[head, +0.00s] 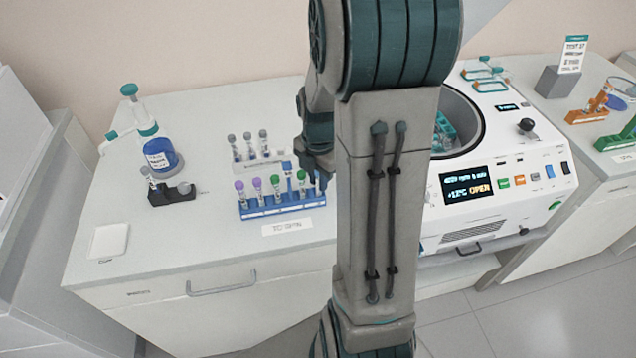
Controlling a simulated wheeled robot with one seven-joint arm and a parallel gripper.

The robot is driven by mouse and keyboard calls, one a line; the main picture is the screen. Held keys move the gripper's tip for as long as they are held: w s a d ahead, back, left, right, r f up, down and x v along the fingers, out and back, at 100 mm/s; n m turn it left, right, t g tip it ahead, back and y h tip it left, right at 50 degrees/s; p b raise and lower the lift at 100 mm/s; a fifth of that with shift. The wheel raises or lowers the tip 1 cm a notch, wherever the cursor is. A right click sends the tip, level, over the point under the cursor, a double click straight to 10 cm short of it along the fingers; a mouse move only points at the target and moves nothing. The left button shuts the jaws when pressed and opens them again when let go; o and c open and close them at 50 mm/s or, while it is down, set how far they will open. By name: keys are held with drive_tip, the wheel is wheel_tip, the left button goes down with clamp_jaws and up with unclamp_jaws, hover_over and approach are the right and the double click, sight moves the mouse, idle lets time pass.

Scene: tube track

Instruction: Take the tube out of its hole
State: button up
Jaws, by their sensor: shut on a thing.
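A blue rack (284,208) stands on the left bench and holds several upright tubes, among them purple-capped tubes (257,184) on its left. A green-capped tube (301,176) stands toward its right end. My gripper (305,174) reaches down over the right part of the rack and is shut on a tube there. The green-capped tube is the one nearest its fingertips, but the contact is too small and partly covered to be sure which tube is held. How far the tube sits in its hole cannot be told.
A pale rack (258,163) with grey-capped tubes stands behind. A black holder (172,196) and blue bottle (160,158) are to the left. The open centrifuge (505,180) is right, partly behind my arm. A white pad (109,240) lies front left; the bench is clear between.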

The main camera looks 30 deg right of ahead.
drive_tip(key=shift+r, duration=0.1)
drive_tip(key=shift+r, duration=0.55)
wheel_tip(320, 180, up, 2)
drive_tip(key=shift+r+b, duration=0.25)
drive_tip(key=shift+b, duration=0.2)
drive_tip(key=d+r+b, duration=0.1)
drive_tip(key=d+r, duration=0.2)
drive_tip(key=d, duration=0.3)
drive_tip(key=s+d+r, duration=0.1)
drive_tip(key=d+r, duration=0.3)
drive_tip(key=d, duration=0.1)
drive_tip(key=shift+d+b, duration=0.35)
drive_tip(key=shift+r, duration=0.1)
wheel_tip(320, 180, up, 5)
drive_tip(key=p, duration=0.4)
drive_tip(key=shift+r, duration=0.1)
